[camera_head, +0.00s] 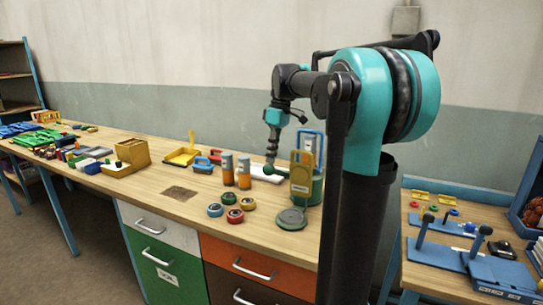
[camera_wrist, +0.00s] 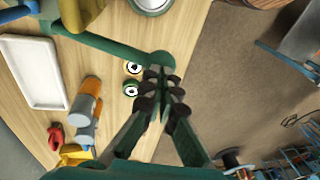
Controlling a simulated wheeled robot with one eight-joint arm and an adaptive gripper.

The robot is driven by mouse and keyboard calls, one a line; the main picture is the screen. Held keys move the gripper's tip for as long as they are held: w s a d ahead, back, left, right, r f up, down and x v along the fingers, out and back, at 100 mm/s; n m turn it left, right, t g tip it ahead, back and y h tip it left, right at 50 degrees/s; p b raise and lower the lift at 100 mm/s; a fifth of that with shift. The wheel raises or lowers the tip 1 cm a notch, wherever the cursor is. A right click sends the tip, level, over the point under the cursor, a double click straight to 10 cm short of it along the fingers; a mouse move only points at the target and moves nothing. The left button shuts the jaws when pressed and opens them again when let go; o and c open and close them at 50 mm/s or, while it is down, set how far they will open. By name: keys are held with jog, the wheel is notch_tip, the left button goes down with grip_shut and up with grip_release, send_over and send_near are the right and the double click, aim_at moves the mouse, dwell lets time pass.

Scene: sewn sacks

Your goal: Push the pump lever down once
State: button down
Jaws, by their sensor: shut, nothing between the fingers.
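The pump has a green round body (camera_head: 310,188) with a yellow upright bracket (camera_head: 301,172) at the right end of the bench. Its green lever (camera_wrist: 105,43) runs across the upper part of the wrist view to a rounded end; a green knob (camera_head: 268,169) shows left of the bracket in the head view. My gripper (camera_head: 271,158) points down just above that knob. In the wrist view my gripper (camera_wrist: 160,74) is shut and empty, with its fingertips at the lever's rounded end. I cannot tell whether they touch it.
A white tray (camera_wrist: 42,75) lies beside the pump. Orange-and-grey bottles (camera_head: 244,172) and several small rolls (camera_head: 232,215) stand nearby. A green disc (camera_head: 291,219) lies at the bench's front edge.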

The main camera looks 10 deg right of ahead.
jog(key=s+a+f+t+h, duration=0.2)
jog(key=s+f+t, duration=0.1)
jog(key=f, duration=0.3)
jog(key=shift+s+a+f, duration=0.2)
jog(key=shift+s+f, duration=0.1)
jog(key=shift+s, duration=0.05)
notch_tip(320, 180, up, 14)
jog(key=s, duration=0.2)
jog(key=shift+d, duration=0.15)
dwell(0.5)
jog(key=shift+r, duration=0.1)
dwell(0.4)
